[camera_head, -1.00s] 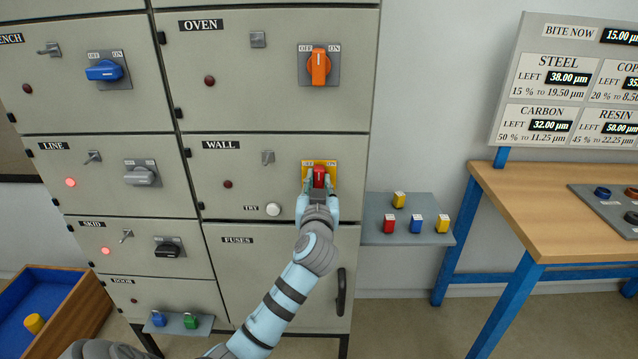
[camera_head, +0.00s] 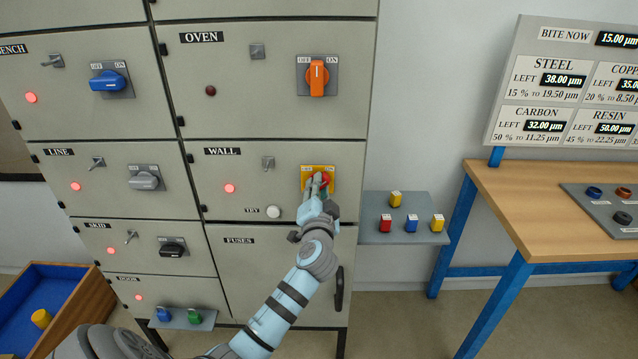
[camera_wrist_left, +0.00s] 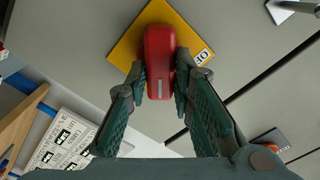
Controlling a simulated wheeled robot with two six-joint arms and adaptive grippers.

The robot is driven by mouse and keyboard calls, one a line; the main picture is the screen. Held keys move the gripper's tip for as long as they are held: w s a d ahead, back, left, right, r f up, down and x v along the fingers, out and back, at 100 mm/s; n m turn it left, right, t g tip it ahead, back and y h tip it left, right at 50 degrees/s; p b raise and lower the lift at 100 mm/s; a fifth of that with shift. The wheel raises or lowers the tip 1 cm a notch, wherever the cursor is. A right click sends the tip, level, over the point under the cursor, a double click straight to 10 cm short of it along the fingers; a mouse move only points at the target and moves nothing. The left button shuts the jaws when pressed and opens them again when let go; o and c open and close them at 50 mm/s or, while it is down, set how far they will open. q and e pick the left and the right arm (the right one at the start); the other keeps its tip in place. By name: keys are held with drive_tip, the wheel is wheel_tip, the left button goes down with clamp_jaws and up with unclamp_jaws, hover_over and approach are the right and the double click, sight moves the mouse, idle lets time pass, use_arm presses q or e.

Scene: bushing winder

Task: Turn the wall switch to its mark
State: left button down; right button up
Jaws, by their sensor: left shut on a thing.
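The wall switch is a red knob (camera_head: 317,181) on a yellow plate (camera_head: 331,171), in the panel labelled WALL. My left gripper (camera_head: 316,186) is shut on the red knob, and its fingers cover much of it. In the left wrist view the fingers (camera_wrist_left: 158,85) press both sides of the knob (camera_wrist_left: 158,55). The knob sits at a slant to its plate (camera_wrist_left: 128,47). Its white line points away from the visible OFF label, towards the plate corner behind the fingers; any mark there is hidden. The WALL lamp (camera_head: 230,188) glows red. My right gripper is not in view.
The orange OVEN switch (camera_head: 317,76) is above, and the white TRY button (camera_head: 273,212) is at lower left. A small shelf (camera_head: 375,238) with coloured blocks stands right of the cabinet. A wooden bench (camera_head: 550,210) is farther right.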

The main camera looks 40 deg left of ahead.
use_arm(q)
drive_tip(key=shift+d+f+m+p, duration=0.15)
drive_tip(key=shift+m+p, duration=0.75)
drive_tip(key=shift+m, duration=1.2)
drive_tip(key=shift+a+f+m+p, duration=0.1)
drive_tip(key=shift+m+p, duration=0.8)
drive_tip(key=shift+m, duration=1.2)
drive_tip(key=shift+f, duration=0.1)
drive_tip(key=c, duration=1.4)
unclamp_jaws()
drive_tip(key=shift+d, duration=0.1)
drive_tip(key=v, duration=1.2)
